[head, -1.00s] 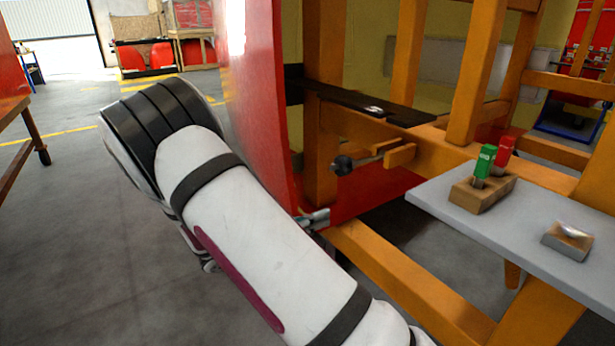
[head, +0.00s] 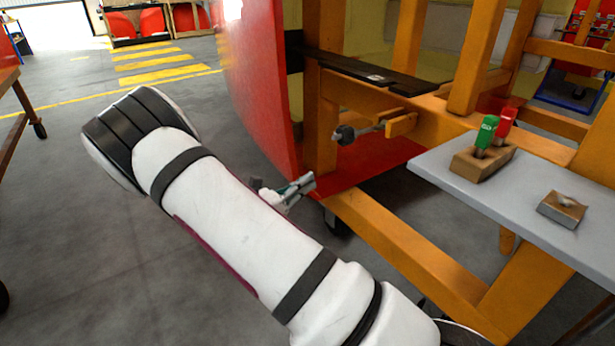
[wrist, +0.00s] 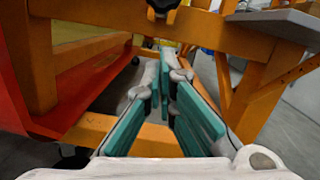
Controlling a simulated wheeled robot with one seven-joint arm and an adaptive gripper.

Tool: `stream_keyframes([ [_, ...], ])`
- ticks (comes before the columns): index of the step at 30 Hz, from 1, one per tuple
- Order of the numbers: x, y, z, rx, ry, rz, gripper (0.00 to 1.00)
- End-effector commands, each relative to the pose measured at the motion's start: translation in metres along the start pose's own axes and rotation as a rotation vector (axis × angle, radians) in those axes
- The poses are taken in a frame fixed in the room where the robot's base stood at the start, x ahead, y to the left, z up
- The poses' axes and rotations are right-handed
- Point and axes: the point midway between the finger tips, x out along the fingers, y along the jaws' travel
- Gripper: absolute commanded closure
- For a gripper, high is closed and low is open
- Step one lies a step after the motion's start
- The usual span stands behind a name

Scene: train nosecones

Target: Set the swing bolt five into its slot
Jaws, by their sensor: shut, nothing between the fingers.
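A swing bolt with a dark round knob (head: 344,135) sticks out from an orange forked bracket (head: 402,124) on the frame's side beam. Its rod points roughly level toward the red nosecone panel (head: 262,95). I cannot read a number on it or tell whether the rod sits fully in the slot. My gripper (head: 308,183) is below and left of the knob, apart from it, shut and empty. In the wrist view, my teal-padded fingers (wrist: 166,68) come together under the dark knob (wrist: 163,4), which is cut by the top edge.
The orange frame (head: 415,255) has a low beam under the bolt. A grey shelf (head: 520,205) at right carries a wooden block (head: 482,162) with green and red tags, and a small metal-topped block (head: 562,208). Open floor (head: 90,260) lies left of my arm.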

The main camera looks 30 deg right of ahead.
Motion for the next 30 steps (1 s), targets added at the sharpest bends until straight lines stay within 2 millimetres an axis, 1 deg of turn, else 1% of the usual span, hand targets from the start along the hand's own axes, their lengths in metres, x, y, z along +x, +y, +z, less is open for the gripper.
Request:
stream_keyframes([
  [1,0.01,-0.001,-0.001,0.0,0.001,-0.004,1.0],
  [3,0.024,-0.001,-0.001,0.0,0.0,-0.005,1.0],
  [12,0.082,-0.001,-0.001,0.0,0.001,-0.004,1.0],
  [15,0.083,0.0,0.016,0.005,0.001,0.0,1.0],
  [21,0.088,0.0,0.035,0.002,0.001,-0.001,1.0],
  [30,0.089,0.0,0.039,-0.001,0.0,-0.001,1.0],
])
